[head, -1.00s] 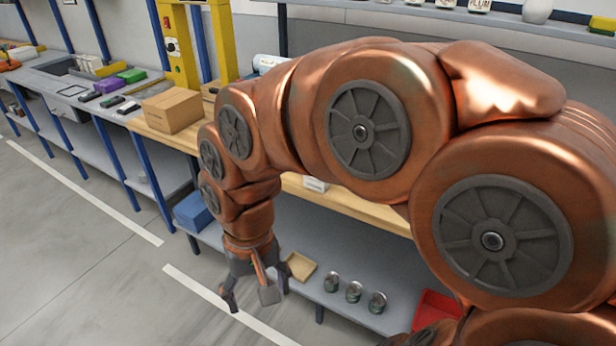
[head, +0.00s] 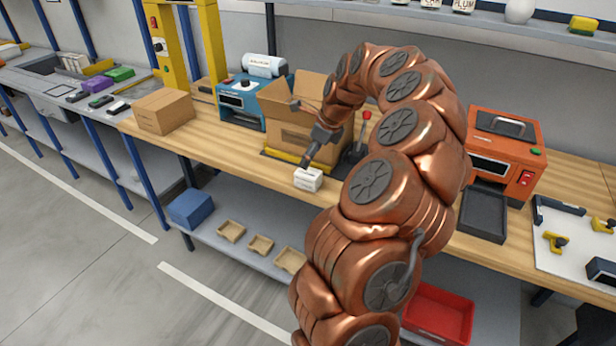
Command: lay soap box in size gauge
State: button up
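A small white box with dark print, which looks like the soap box (head: 307,180), sits at the front edge of the wooden bench. My gripper (head: 305,165) is right above it, pointing down, with its dark fingers at or just over the box's top. The fingers are too small to tell whether they are apart or closed, or whether they touch the box. I cannot tell for sure which thing is the size gauge.
Behind my gripper stands an open carton (head: 290,135); a lever with a red knob (head: 366,115) is close to my arm. A closed carton (head: 163,111) is left. An orange machine (head: 505,150) with a dark tray (head: 483,215) is right. Small trays (head: 260,244) lie on the lower shelf.

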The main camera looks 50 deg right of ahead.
aim_at(308, 172)
jog(key=shift+s+d+f+m, duration=0.15)
jog(key=shift+d+f+m, duration=0.1)
jog(key=shift+d, duration=0.15)
jog(key=shift+s+d+f+m, duration=0.1)
jog(key=shift+d+m, duration=0.15)
jog(key=shift+d, duration=0.15)
jog(key=shift+d+f, duration=0.15)
jog(key=shift+f, duration=0.1)
jog(key=p+x, duration=0.1)
jog(key=x, duration=0.2)
jog(key=p+x, duration=0.2)
jog(key=x, duration=0.1)
jog(key=shift+s+f, duration=0.15)
jog(key=shift+s, duration=0.05)
jog(key=shift+w+f, duration=0.25)
jog(key=shift+f, duration=0.3)
jog(key=shift+a, duration=0.25)
jog(key=c, duration=1.5)
jog(key=shift+r, duration=0.1)
